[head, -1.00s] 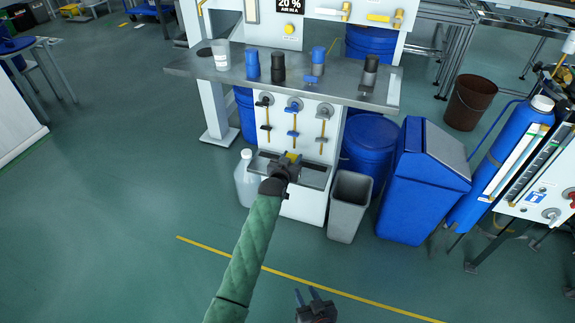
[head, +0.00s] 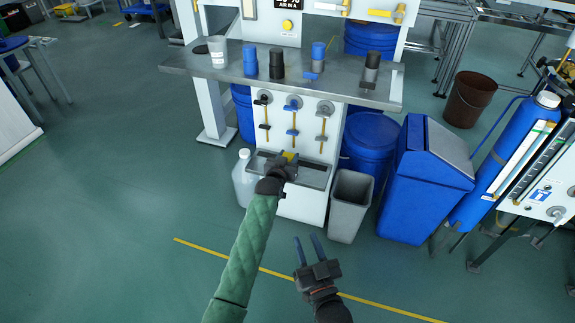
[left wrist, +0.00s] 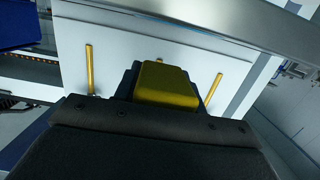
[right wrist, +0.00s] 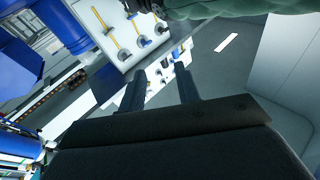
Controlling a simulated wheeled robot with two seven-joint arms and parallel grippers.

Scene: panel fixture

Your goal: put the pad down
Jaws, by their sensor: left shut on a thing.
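The pad is a small yellow block (left wrist: 163,84) between the fingers of my left gripper in the left wrist view. A bit of its yellow shows at the gripper in the head view (head: 289,156). My left gripper (head: 284,163) is shut on it, in front of the white panel and over the grey tray (head: 314,174) at the panel's foot. I cannot tell whether the pad touches the tray. My right gripper (head: 309,252) is open and empty, lower in the head view above the floor; its two spread fingers also show in the right wrist view (right wrist: 160,90).
A steel shelf (head: 225,77) with cups and cylinders juts out above the left gripper. Valves with yellow rods (head: 294,122) hang on the panel. A white jug (head: 243,177) stands left, a grey bin (head: 349,207) and blue bin (head: 425,190) right. Floor in front is clear.

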